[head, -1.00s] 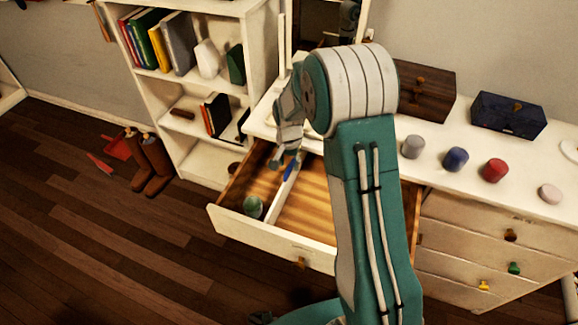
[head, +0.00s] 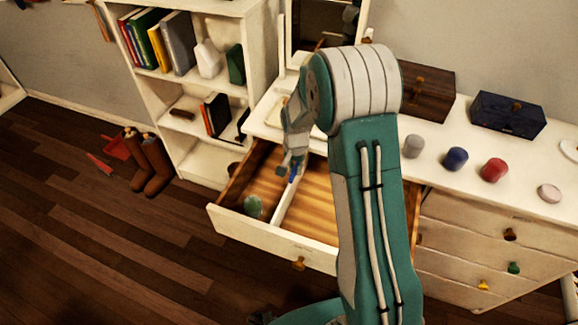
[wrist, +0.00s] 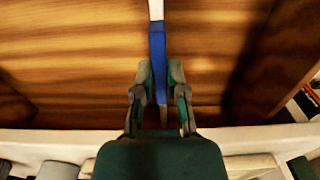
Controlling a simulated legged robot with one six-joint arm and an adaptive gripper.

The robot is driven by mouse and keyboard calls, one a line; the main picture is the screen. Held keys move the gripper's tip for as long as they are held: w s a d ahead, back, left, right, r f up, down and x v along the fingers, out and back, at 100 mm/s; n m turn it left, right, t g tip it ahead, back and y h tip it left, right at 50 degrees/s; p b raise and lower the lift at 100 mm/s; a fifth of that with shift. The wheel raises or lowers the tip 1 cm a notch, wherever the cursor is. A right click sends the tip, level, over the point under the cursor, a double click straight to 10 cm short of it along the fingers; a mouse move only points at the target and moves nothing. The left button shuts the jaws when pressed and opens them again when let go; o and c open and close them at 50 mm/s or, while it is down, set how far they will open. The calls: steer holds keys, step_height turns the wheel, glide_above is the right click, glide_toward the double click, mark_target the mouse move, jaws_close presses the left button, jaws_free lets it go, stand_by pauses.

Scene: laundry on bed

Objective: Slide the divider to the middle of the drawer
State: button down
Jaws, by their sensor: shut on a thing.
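The open drawer (head: 262,233) juts from the white dresser, its wooden floor visible. The thin white divider (head: 283,208) runs front to back in it, left of the drawer's middle as far as I can see. Its blue section (head: 294,176) is near my gripper (head: 291,165). In the wrist view, my gripper (wrist: 160,82) is shut on the blue section (wrist: 158,50), one finger on each side. The divider's white part (wrist: 156,9) continues beyond it. My arm hides the drawer's right part in the head view.
A green cup (head: 253,206) stands in the drawer's left compartment. The dresser top holds grey, blue (head: 456,159) and red (head: 494,170) cylinders, a wooden box (head: 426,92) and a dark blue box (head: 508,115). A bookshelf (head: 202,171) stands to the left. The visible drawer floor right of the divider is clear.

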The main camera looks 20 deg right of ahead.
steer(key=s+d, duration=0.6)
steer(key=d, duration=0.3)
steer(key=shift+s, duration=0.35)
steer(key=c, duration=0.7)
jaws_free()
step_height(320, 180, up, 12)
steer(key=shift+w+f, duration=0.1)
